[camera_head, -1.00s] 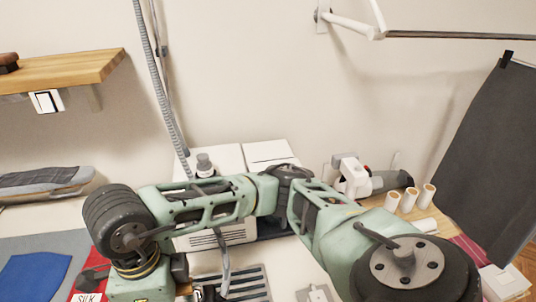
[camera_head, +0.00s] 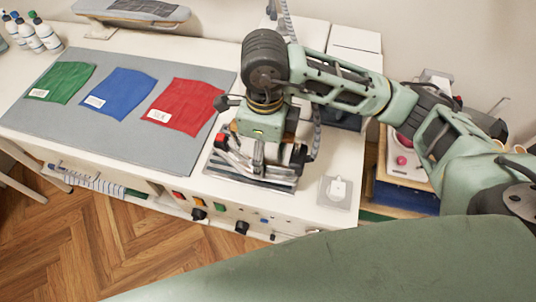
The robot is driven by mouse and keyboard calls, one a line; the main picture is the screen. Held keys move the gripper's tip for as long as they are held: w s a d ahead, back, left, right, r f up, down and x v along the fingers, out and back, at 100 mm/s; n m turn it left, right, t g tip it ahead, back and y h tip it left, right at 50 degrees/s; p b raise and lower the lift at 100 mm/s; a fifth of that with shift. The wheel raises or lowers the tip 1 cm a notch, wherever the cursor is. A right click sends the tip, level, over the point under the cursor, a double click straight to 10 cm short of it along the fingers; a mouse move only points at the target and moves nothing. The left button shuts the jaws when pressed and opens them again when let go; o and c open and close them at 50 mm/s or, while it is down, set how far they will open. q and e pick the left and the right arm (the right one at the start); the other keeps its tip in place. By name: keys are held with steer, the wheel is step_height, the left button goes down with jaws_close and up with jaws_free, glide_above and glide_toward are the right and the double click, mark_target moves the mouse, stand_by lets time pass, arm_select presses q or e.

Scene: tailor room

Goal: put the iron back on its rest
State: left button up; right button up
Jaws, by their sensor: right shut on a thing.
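My right gripper (camera_head: 259,150) comes down from above, over the front of the white table. It is shut on the iron (camera_head: 232,158), a dark and grey body with a red part at its left. The gripper covers much of the iron. The iron is at the slatted metal rest (camera_head: 268,183), over or on it; I cannot tell whether its sole touches the slats. My left gripper is out of view.
A grey mat (camera_head: 130,136) left of the iron carries green (camera_head: 64,82), blue (camera_head: 118,95) and red (camera_head: 182,107) cloths. A small white item on a grey plate (camera_head: 337,190) lies right of the rest. Knobs (camera_head: 199,214) line the table front.

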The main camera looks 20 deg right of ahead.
steer(key=w+f, duration=0.1)
steer(key=w+d+f+p, duration=0.1)
steer(key=w, duration=0.1)
steer(key=w+f, duration=0.1)
steer(key=w, duration=0.1)
steer(key=shift+w+d, duration=0.2)
step_height(320, 180, down, 2)
steer(key=shift+s+f+p, duration=0.1)
steer(key=shift+f+p, duration=0.15)
steer(key=shift+p, duration=0.6)
steer(key=shift+f, duration=0.7)
steer(key=shift+f, duration=0.2)
steer(key=o, duration=2.1)
steer(key=shift+s, duration=0.1)
